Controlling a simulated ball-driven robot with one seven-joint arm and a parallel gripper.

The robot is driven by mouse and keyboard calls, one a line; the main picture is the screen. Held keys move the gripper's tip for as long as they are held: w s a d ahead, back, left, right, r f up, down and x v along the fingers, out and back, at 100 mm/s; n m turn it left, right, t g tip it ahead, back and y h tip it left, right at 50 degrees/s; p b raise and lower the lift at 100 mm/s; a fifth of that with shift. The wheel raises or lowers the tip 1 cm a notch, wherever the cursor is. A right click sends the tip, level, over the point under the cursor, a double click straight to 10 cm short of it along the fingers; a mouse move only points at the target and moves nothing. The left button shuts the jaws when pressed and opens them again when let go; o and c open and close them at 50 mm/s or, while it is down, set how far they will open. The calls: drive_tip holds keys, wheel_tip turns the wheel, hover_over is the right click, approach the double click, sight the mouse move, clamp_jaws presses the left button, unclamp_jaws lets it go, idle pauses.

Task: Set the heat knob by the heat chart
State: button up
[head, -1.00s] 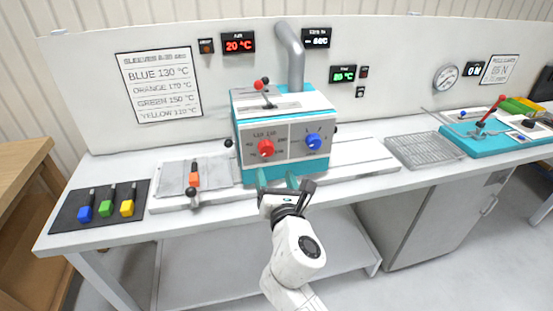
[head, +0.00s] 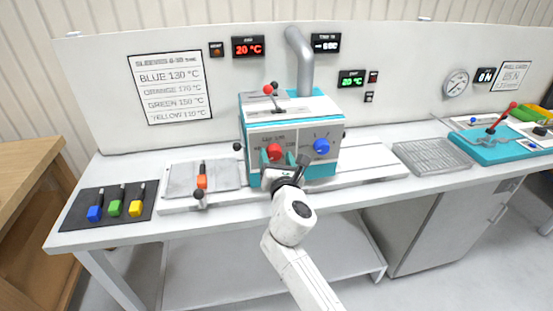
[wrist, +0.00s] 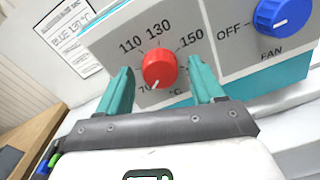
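The red heat knob (head: 274,151) is on the front of the teal and white heater box (head: 318,110). In the wrist view the red knob (wrist: 159,69) has a scale around it reading 110, 130 and 150, with a partly hidden 70-something at lower left; its white mark points to the lower left. My gripper (wrist: 163,88) is open, its teal fingers on either side of the knob and apart from it. The heat chart (head: 170,87) on the wall reads blue 130 °C, orange 170, green 150, yellow 110. An orange-sleeved piece (head: 202,180) lies in the grey tray left of the box.
The blue fan knob (wrist: 281,16) sits right of the red one, its mark toward OFF. The red display (head: 248,46) reads 20 °C. Blue, green and yellow pieces lie on a black mat (head: 72,213). A wire rack (head: 432,155) stands at right.

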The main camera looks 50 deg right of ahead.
drive_tip(key=c, duration=1)
